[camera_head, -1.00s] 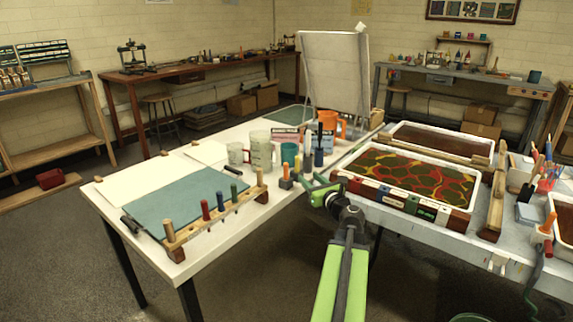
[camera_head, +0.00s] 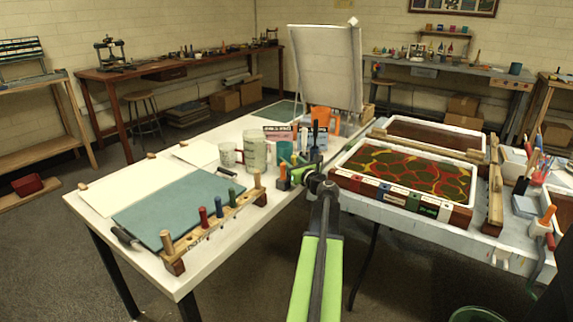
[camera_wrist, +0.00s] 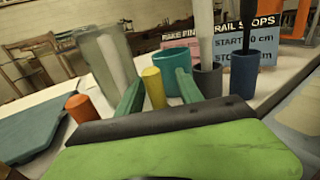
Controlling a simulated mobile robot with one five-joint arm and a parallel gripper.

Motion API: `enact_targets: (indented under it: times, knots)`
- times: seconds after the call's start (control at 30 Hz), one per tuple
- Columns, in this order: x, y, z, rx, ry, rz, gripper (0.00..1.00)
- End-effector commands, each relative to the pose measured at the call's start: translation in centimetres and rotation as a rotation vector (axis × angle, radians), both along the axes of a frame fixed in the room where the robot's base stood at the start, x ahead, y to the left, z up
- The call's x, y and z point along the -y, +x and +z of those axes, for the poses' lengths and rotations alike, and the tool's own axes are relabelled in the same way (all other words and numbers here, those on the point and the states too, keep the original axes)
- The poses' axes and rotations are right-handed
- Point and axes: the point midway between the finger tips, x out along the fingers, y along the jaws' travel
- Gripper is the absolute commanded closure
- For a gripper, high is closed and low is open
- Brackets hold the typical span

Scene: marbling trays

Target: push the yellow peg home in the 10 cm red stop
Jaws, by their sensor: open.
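The yellow peg (camera_wrist: 153,88) stands upright between the two green fingers of my gripper (camera_wrist: 159,80) in the wrist view. The fingers are apart, with a gap visible beside the peg. In the head view my gripper (camera_head: 304,167) is low over the right end of the white table, and the yellow peg there is too small and crowded to make out clearly. The framed tray (camera_head: 462,207) has coloured, labelled blocks along its front rail, a red one (camera_head: 368,188) among them. I cannot read which is the 10 cm stop.
An orange peg (camera_wrist: 80,107) stands left of my gripper. A teal mug (camera_wrist: 169,85), grey cup (camera_wrist: 207,82) and blue cup (camera_wrist: 244,74) stand close behind and to the right. A wooden rack (camera_head: 189,247) with several pegs lies along the white table's front edge.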

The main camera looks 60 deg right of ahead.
Motion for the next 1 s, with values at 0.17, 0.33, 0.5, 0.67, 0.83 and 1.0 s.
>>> enact_targets:
  times: [0.17,0.33,0.5,0.67,0.83,1.0]
  knots:
    - [-0.2,0.2,0.0,0.0,0.0,0.003,0.63]
    - [-0.3,0.2,0.0,0.0,0.0,0.004,0.86]
    - [-0.3,0.2,0.0,0.0,0.0,0.004,1.0]
    - [-0.3,0.2,0.0,0.0,0.0,0.004,1.0]
    - [-0.3,0.3,0.1,0.0,0.0,0.005,1.0]
    - [-0.3,0.3,1.3,0.0,0.0,0.005,1.0]
